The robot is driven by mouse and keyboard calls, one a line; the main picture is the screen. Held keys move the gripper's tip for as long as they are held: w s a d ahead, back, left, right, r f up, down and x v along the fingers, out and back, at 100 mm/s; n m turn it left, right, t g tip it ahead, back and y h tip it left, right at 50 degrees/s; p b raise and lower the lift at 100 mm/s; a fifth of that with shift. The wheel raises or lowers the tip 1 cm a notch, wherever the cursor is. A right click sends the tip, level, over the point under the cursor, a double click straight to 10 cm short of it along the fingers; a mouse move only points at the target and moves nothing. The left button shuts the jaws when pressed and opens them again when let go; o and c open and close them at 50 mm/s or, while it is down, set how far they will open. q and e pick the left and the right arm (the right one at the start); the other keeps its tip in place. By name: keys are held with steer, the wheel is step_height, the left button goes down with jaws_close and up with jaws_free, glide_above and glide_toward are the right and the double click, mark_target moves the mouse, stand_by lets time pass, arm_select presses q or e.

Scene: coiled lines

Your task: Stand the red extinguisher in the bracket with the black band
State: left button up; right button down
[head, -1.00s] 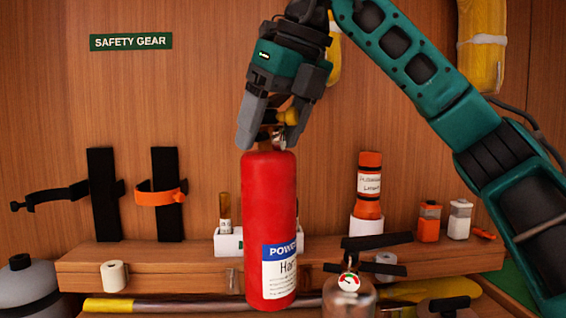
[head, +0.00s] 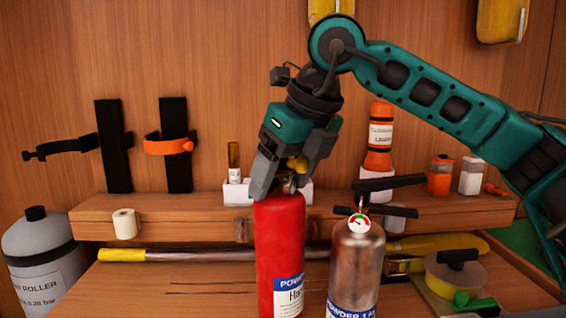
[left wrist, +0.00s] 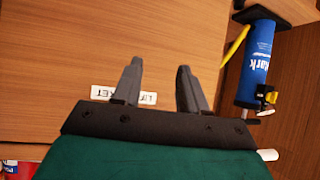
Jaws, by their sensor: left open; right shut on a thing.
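The red extinguisher (head: 280,245) hangs upright from my right gripper (head: 283,182), which is shut on its top near the valve. Its lower end is cut off by the bottom edge of the head view. The bracket with the black band (head: 115,146) is on the wall to the left. Its band (head: 68,147) sticks out open to the left, and the bracket is empty. The extinguisher is well to its right and nearer to me. My left gripper (left wrist: 158,78) shows only in the left wrist view, open and empty, before a wooden surface with a white label.
A bracket with an orange band (head: 175,146) stands just right of the black-banded one. A silver extinguisher (head: 355,265) stands close right of the red one. A wooden ledge (head: 190,217) runs below the brackets. A grey cylinder (head: 42,260) stands at the left.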

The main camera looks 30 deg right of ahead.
mark_target(285, 198)
steer(key=shift+f, duration=1.8)
steer(key=shift+f+b, duration=0.2)
steer(key=shift+b, duration=0.2)
jaws_free()
steer(key=shift+f, duration=0.1)
steer(key=shift+s, duration=0.1)
steer(key=p+v, duration=0.1)
steer(key=v, duration=1.1)
